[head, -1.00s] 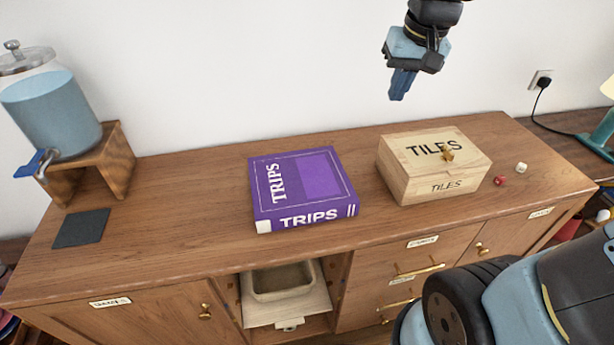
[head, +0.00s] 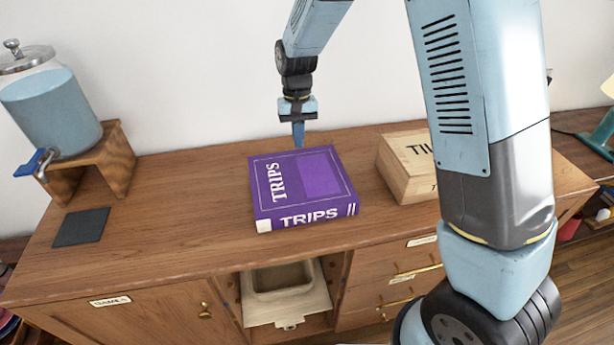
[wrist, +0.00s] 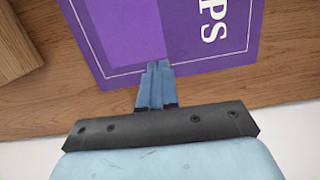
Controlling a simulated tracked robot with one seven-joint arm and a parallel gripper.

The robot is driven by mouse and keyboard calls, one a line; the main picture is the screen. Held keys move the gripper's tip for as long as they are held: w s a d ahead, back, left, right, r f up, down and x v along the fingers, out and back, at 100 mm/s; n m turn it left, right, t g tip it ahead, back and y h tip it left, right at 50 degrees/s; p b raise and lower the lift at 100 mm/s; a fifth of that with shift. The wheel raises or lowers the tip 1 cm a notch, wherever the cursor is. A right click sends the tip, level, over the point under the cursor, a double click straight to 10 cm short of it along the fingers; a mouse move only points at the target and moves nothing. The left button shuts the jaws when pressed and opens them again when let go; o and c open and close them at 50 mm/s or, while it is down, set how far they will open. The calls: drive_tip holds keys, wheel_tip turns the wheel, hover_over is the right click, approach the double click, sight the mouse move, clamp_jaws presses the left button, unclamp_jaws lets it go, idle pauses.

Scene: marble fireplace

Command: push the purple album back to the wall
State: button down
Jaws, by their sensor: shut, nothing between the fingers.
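The purple album (head: 312,183), marked TRIPS, lies flat on the wooden cabinet top with its spine toward the front. A strip of bare wood separates its far edge from the white wall (head: 190,70). My gripper (head: 298,145) is shut and empty, pointing down at the album's far edge. In the wrist view the closed fingertips (wrist: 158,66) overlap the edge of the album's cover (wrist: 205,35). I cannot tell whether they touch it.
A wooden TILES box (head: 400,165) stands right of the album, partly hidden by my arm. A drink dispenser (head: 50,110) on a wooden stand and a dark square mat (head: 81,228) are at the left. The cabinet top (head: 190,200) between mat and album is clear.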

sight(294, 158)
drive_tip(key=a+f, duration=0.1)
drive_tip(key=f, duration=0.1)
drive_tip(key=shift+a+f, duration=0.3)
drive_tip(key=shift+a, duration=0.05)
drive_tip(key=s+d, duration=0.1)
drive_tip(key=s, duration=0.3)
drive_tip(key=s+d, duration=0.1)
drive_tip(key=s, duration=0.2)
drive_tip(key=s+d+f, duration=0.1)
drive_tip(key=s, duration=0.3)
drive_tip(key=shift+s, duration=0.35)
drive_tip(key=shift+f, duration=0.15)
drive_tip(key=shift+s+f, duration=0.15)
drive_tip(key=shift+d, duration=0.1)
drive_tip(key=w+a, duration=0.1)
drive_tip(key=w, duration=0.3)
drive_tip(key=w+a, duration=0.1)
drive_tip(key=w, duration=0.7)
drive_tip(key=shift+a, duration=0.4)
